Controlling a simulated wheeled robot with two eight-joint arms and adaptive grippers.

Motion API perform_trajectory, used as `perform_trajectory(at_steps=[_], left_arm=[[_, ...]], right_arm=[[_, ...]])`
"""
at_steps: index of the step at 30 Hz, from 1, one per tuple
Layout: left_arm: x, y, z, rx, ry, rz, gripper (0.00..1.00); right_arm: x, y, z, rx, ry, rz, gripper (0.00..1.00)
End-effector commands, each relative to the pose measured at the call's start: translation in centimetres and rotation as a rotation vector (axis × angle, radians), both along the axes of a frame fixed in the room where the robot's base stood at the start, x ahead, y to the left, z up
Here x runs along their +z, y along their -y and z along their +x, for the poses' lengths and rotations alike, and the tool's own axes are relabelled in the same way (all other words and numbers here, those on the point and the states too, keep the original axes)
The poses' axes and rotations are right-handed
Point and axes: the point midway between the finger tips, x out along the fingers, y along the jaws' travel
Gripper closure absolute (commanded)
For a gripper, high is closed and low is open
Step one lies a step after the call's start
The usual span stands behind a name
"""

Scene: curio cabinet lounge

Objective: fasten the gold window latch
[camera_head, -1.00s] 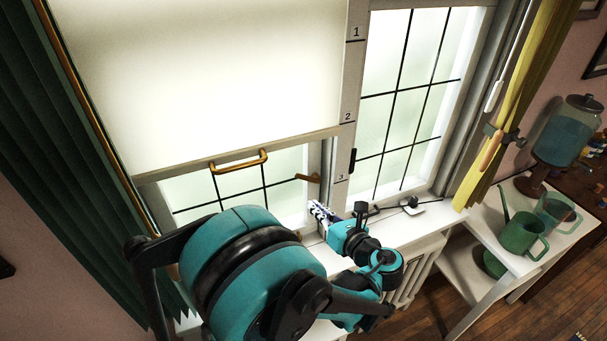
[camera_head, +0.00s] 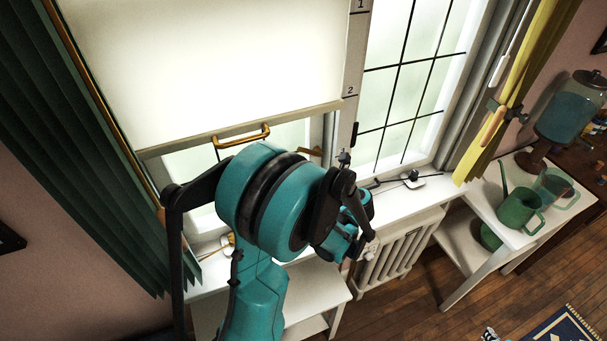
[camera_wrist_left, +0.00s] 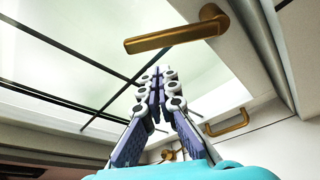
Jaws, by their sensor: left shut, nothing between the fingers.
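The gold window latch (camera_wrist_left: 178,36) is a brass lever at the top of the left wrist view. Its round pivot end sits on the light frame at right, and the lever points left across the glass. In the head view only a small brown part of the latch (camera_head: 311,152) shows above my arm. My left gripper (camera_wrist_left: 158,82) is shut and empty, its fingertips below the lever in the left wrist view and apart from it in the picture. In the head view my own arm hides the fingers. My right gripper is in neither view.
A gold pull handle (camera_head: 242,136) is on the bottom rail of the pale blind at left. A white radiator (camera_head: 399,252) stands under the sill. A white shelf (camera_head: 482,232) with green watering cans (camera_head: 518,210) is at right. A dark green curtain (camera_head: 85,150) hangs at left.

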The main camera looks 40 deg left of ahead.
Motion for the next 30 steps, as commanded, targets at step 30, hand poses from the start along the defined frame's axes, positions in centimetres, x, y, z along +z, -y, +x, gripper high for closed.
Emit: perform_trajectory(at_steps=[30], left_arm=[[2.3, 0.7, 1.2, 0.0, 0.0, 0.0, 1.0]], right_arm=[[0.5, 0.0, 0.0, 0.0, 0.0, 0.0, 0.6]])
